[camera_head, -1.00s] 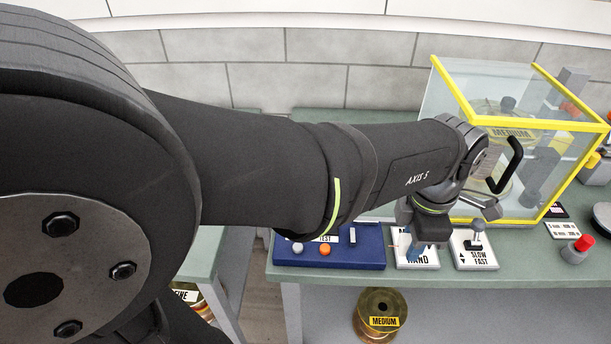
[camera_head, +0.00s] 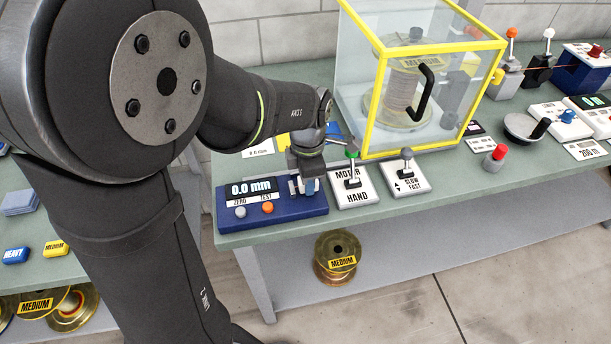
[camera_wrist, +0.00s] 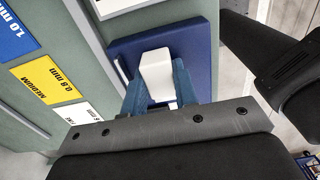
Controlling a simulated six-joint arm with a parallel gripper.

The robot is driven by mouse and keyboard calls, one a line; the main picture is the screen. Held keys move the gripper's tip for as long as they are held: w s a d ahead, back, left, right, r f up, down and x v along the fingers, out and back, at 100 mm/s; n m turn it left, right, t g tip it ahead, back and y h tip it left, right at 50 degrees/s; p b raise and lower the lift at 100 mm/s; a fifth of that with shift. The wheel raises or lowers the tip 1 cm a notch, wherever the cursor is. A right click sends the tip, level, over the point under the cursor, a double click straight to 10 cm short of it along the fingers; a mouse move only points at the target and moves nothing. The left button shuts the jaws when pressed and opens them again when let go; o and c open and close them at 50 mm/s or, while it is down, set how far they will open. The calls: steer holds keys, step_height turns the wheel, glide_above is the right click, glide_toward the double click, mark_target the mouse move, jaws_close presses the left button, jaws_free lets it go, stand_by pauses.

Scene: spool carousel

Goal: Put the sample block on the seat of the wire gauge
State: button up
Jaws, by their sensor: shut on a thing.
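The wire gauge (camera_head: 228,218) is a blue box at the bench's front edge. Its display reads 0.0 mm, with ZERO and TEST buttons below. My gripper (camera_head: 306,187) is over the gauge's right end, pointing down. In the wrist view its blue fingers are shut on a white block (camera_wrist: 155,68), the sample block, with the blue top of the gauge (camera_wrist: 200,40) around and behind it. The seat is hidden by the block and fingers. I cannot tell whether the block touches the gauge.
The MOTOR/HAND lever plate (camera_head: 356,198) stands close to the right of the gauge, then the SLOW/FAST lever plate (camera_head: 420,184). A yellow-framed clear guard (camera_head: 375,100) with a spool inside stands behind. Labelled cards (camera_wrist: 45,85) lie beside the gauge in the wrist view.

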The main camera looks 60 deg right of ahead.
steer(key=shift+f, duration=0.15)
steer(key=o, duration=1)
steer(key=shift+o, duration=0.2)
step_height(320, 180, up, 12)
steer(key=shift+r, duration=0.2)
